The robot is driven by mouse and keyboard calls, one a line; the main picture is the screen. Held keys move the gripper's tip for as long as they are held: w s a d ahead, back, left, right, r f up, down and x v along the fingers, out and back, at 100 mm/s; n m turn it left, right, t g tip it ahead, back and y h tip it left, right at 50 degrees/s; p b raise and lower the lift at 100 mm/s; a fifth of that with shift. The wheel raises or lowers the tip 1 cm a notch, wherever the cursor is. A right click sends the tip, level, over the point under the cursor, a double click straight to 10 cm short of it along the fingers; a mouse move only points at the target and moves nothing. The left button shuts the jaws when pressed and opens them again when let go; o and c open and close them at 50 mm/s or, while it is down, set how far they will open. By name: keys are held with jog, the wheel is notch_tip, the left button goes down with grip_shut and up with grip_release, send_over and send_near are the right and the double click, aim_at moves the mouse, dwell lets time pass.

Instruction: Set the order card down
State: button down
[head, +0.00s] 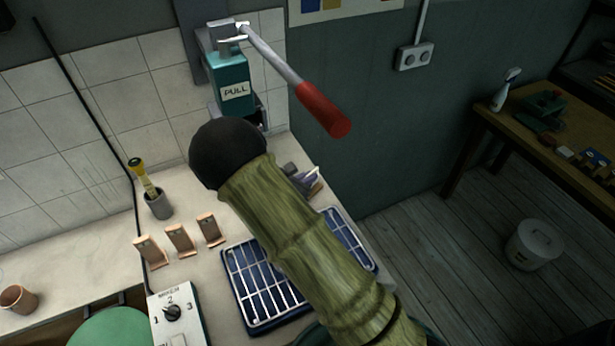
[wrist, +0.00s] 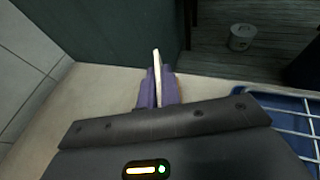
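The order card (wrist: 156,62) shows edge-on in the wrist view as a thin cream strip between the purple fingers of my gripper (wrist: 158,86). The fingers are shut on it.
Three small wooden stands (head: 180,240) are left of a blue tray with a white rack (head: 262,290). A grey cup with a yellow-handled tool (head: 158,204) stands behind them. A lever with a red grip (head: 323,110) juts out above. A mixer box (head: 177,318) is in front.

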jog(key=shift+f, duration=0.15)
jog(key=c, duration=1.6)
grip_release()
jog(key=shift+r, duration=0.3)
jog(key=b+v, duration=0.1)
jog(key=v, duration=1.1)
jog(key=shift+f+b, duration=0.15)
jog(key=shift+b, duration=0.15)
